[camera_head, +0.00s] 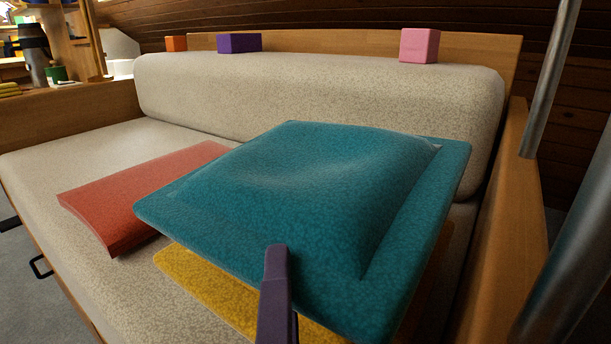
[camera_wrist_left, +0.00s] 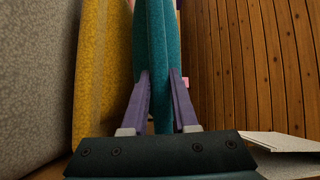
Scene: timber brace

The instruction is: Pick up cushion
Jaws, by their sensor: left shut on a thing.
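A teal cushion (camera_head: 300,180) is tilted above the seat of a sofa in the head view. My left gripper (camera_head: 277,255) shows as one purple finger over the cushion's near edge. In the left wrist view, both purple fingers of my left gripper (camera_wrist_left: 160,85) are closed on the edge of the teal cushion (camera_wrist_left: 157,50). A yellow cushion (camera_head: 205,285) lies on the seat, partly hidden under the teal one. It also shows in the left wrist view (camera_wrist_left: 90,65). A red cushion (camera_head: 140,195) lies to the left. My right gripper is not in view.
The beige sofa seat (camera_head: 75,155) is bare at the left. Its backrest (camera_head: 300,95) stands behind, with orange (camera_head: 176,43), purple (camera_head: 239,43) and pink (camera_head: 419,45) blocks along its top. A wooden armrest (camera_head: 510,230) bounds the right side.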

